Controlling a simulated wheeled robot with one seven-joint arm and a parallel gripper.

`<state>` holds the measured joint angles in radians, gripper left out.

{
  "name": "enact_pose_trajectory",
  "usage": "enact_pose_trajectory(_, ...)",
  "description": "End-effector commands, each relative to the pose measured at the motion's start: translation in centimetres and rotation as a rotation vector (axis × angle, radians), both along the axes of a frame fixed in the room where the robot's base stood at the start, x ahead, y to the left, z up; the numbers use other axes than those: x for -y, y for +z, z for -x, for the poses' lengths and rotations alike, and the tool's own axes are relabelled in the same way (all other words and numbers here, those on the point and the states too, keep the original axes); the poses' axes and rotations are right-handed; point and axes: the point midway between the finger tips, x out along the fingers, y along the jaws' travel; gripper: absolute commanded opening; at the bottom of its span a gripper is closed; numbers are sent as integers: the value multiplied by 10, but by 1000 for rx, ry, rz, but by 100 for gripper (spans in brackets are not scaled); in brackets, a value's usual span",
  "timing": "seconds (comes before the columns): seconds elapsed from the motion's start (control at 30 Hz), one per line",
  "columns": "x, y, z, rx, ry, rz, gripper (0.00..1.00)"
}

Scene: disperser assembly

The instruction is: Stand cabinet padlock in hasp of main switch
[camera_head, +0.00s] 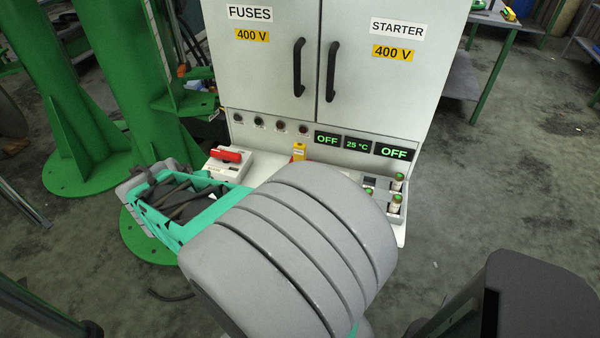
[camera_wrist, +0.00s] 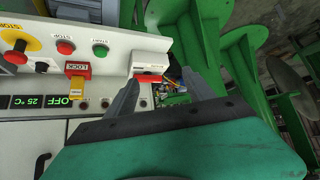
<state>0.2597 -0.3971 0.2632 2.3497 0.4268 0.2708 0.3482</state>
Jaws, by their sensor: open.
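The main switch is a white box (camera_head: 228,164) with a red handle (camera_head: 226,155), on the left of the cabinet's ledge. It also shows in the wrist view (camera_wrist: 150,60), with its red front (camera_wrist: 148,78). To its right in the head view is a red and yellow lock piece (camera_head: 299,151). In the wrist view its red part is marked LOCK (camera_wrist: 77,69), with a yellow part against it. I cannot tell the shackle or the hasp. My gripper (camera_wrist: 162,88) is open and empty, its fingers apart near the switch. My arm hides the middle of the ledge.
The cabinet (camera_head: 345,60) has two doors with black handles. Its panel has several knobs and green OFF displays. Small green-topped items (camera_head: 396,192) stand at the ledge's right. Buttons (camera_wrist: 100,50) sit near the lock. Green columns (camera_head: 75,100) stand left.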

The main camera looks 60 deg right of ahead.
Motion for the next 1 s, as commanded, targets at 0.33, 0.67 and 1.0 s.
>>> enact_pose_trajectory(0.33, 248, -112, 134, 345, -518, 705, 62)
enact_pose_trajectory(0.67, 288, -103, 136, 368, -503, 761, 62)
enact_pose_trajectory(1.0, 332, -106, 126, 369, -501, 760, 62)
